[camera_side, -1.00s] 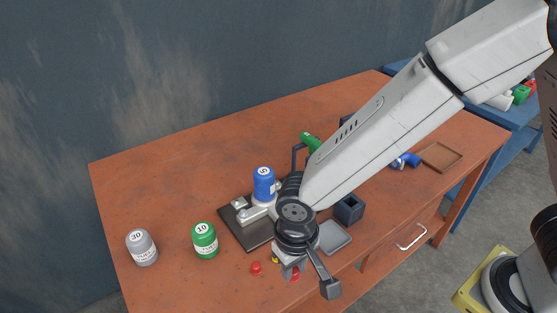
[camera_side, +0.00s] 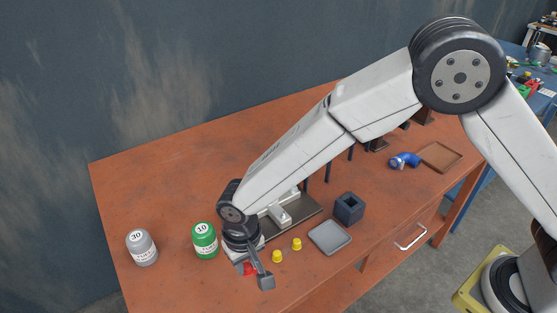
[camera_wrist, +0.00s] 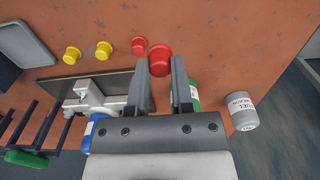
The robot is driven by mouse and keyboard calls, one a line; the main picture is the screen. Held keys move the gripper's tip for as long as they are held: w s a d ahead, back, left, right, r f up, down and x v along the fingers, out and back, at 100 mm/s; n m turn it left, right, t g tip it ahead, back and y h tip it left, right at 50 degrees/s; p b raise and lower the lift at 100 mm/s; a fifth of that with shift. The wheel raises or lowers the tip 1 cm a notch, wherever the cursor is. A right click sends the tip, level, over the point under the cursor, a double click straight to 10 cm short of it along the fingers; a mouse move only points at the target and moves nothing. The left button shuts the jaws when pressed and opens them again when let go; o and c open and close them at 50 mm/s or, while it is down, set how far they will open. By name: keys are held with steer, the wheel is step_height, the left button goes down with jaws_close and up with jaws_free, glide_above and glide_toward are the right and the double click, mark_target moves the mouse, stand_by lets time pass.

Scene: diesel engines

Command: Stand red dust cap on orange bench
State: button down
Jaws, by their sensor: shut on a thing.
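A red dust cap (camera_wrist: 160,61) is held between the fingertips of my gripper (camera_wrist: 160,66) in the wrist view. It looks bigger, so nearer the camera, than a second red cap (camera_wrist: 138,46) beside it on the orange bench (camera_wrist: 225,50). In the side view my gripper (camera_side: 250,268) is low over the front of the bench (camera_side: 150,180), right of the green canister. Red (camera_side: 250,269) shows at its fingers, partly hidden; I cannot tell there which red cap it is or how high the held one is.
Two yellow caps (camera_side: 277,256) stand right of my gripper, near a grey tray (camera_side: 330,237) and a dark blue block (camera_side: 348,208). A green canister (camera_side: 205,240) and a grey canister (camera_side: 141,247) stand to the left. The metal fixture (camera_side: 285,212) lies behind the gripper.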

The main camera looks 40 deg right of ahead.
glide_above(234, 284)
steer(key=shift+s+d+f, duration=0.1)
steer(key=shift+f, duration=0.95)
steer(key=shift+s+d+f, duration=0.1)
steer(key=shift+f, duration=0.95)
steer(key=shift+a, duration=0.1)
steer(key=shift+w+a+f, duration=0.1)
steer(key=shift+w+f, duration=0.1)
steer(key=shift+f, duration=1.65)
steer(key=shift+f, duration=0.15)
steer(key=c, duration=0.5)
jaws_free()
step_height(234, 284, up, 12)
steer(key=shift+r, duration=0.2)
